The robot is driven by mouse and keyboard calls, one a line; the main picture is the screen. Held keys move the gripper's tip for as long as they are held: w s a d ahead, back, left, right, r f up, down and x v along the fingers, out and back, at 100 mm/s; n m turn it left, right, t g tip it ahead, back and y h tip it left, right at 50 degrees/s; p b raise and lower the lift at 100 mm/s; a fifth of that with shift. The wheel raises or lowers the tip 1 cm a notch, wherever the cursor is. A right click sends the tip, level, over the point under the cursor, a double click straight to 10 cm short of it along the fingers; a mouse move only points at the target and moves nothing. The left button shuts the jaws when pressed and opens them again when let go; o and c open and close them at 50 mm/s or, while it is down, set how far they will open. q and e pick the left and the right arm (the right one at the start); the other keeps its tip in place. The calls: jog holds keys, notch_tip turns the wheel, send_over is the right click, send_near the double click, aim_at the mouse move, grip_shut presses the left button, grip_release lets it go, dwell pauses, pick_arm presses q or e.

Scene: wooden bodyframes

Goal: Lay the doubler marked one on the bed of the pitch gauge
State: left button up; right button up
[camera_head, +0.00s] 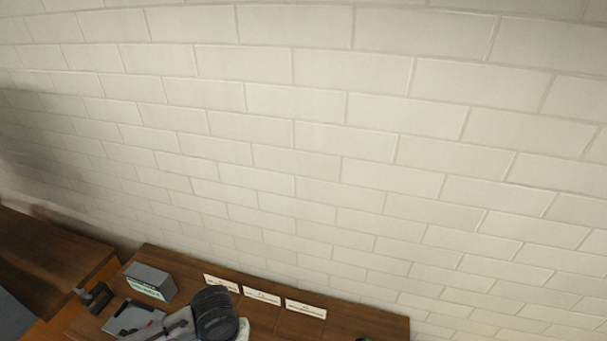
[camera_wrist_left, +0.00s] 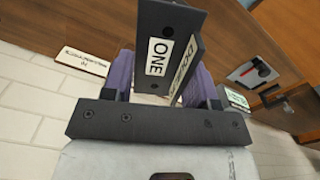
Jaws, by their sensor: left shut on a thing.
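My left gripper (camera_wrist_left: 162,84) is shut on a dark angled piece, the doubler marked one (camera_wrist_left: 172,22). White labels on it read "ONE" and "DOUBLER". Purple finger pads show on both sides of it. It is held above the wooden bench, and its far end runs out of the top of the left wrist view. A grey plate with a red part and a black part (camera_wrist_left: 252,72) lies on the bench at the right; it also shows in the head view (camera_head: 120,320), partly cut off. I cannot tell whether it is the pitch gauge. My right gripper is not in view.
A grey box with a pale green label (camera_head: 152,277) stands on the bench (camera_head: 350,327). White label cards (camera_head: 305,309) stand along the back edge, before a white brick wall. Black brackets (camera_head: 95,297) lie at the left. Another wooden surface (camera_head: 50,250) is farther left.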

pick_arm(q)
jog(key=w+a+r, duration=0.1)
jog(key=a+r, duration=0.1)
jog(key=r, duration=0.7)
jog(key=a+r, duration=0.2)
jog(key=r, duration=0.6)
jog(key=s+r+p, duration=0.4)
jog(key=r+p, duration=0.6)
jog(key=p, duration=0.2)
jog(key=s+r+p, duration=0.4)
jog(key=r+p, duration=0.6)
jog(key=p, duration=0.2)
jog(key=shift+s+r+m, duration=0.25)
jog(key=shift+r+m, duration=0.05)
jog(key=shift+m, duration=0.1)
jog(key=shift+a, duration=0.15)
